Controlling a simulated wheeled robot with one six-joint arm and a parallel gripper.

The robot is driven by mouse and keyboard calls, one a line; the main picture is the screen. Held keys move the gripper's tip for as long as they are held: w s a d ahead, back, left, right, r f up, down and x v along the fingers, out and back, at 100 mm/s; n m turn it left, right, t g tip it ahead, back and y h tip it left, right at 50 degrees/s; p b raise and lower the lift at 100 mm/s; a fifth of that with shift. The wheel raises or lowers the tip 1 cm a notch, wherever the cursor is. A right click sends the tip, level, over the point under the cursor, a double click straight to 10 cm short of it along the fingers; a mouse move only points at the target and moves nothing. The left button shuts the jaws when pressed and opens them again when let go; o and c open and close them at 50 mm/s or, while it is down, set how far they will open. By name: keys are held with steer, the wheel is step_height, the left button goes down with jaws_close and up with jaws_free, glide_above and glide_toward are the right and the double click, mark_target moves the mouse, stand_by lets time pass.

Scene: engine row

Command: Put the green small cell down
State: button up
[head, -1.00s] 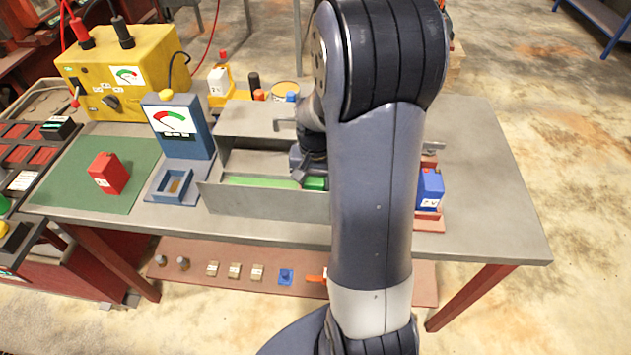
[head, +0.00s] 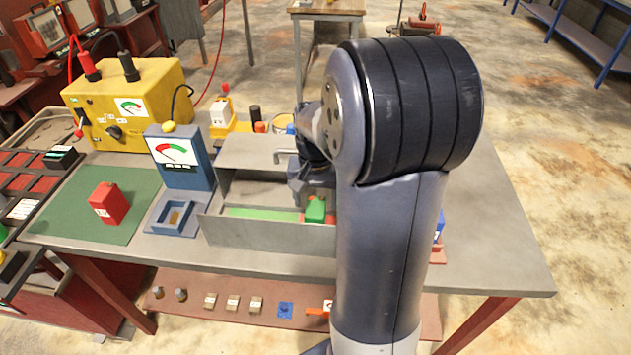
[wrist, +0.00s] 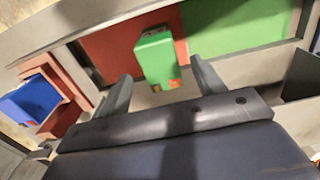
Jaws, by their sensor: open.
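The green small cell (head: 315,209) is a small green block in the grey open-topped bin (head: 250,236). In the wrist view the cell (wrist: 157,57) lies over the bin's red floor section (wrist: 110,50), close to the green section (wrist: 230,25). My gripper (wrist: 161,78) is open, with a finger on either side of the cell's near end and visible gaps between them. In the head view my arm hides the fingers and the bin's right part. I cannot tell exactly how the cell's underside meets the floor.
A blue cell on a red stand (wrist: 32,100) is beside the bin. Left of the bin are a blue meter (head: 180,157), a red cell (head: 109,203) on a green mat (head: 135,190) and a yellow tester (head: 130,95). The table's right end (head: 495,240) is clear.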

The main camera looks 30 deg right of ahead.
step_height(320, 180, up, 6)
steer(key=shift+f, duration=0.1)
